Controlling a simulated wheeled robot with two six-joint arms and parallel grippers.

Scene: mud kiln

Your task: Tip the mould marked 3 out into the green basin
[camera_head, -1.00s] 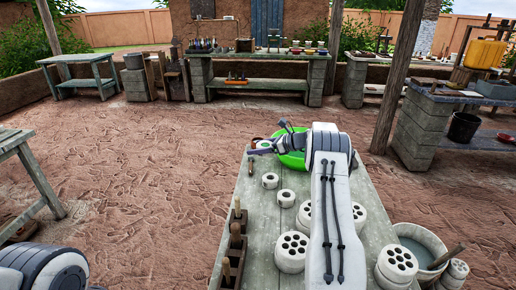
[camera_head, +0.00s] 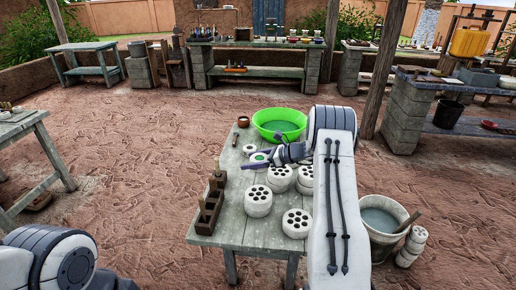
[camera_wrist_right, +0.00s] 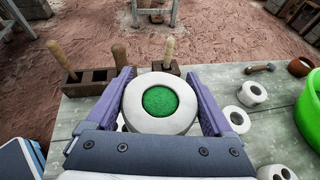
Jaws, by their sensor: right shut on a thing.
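My right gripper (camera_head: 256,161) is shut on a round white mould with a green filling in its opening (camera_wrist_right: 157,103). In the right wrist view the mould sits between the two purple fingers, its green face toward the camera. No number shows on it. In the head view the mould (camera_head: 259,156) is over the near table, in front and to the left of the green basin (camera_head: 279,123). The basin's edge also shows in the wrist view (camera_wrist_right: 309,112). Part of my left arm shows at the bottom left, but its gripper is out of view.
On the wooden table (camera_head: 225,225) stand several white moulds with holes (camera_head: 258,201), small white rings, a brown pot (camera_head: 243,121) and a rack with wooden-handled tools (camera_head: 208,208). A bucket (camera_head: 380,222) stands right of the table. Open dirt floor lies to the left.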

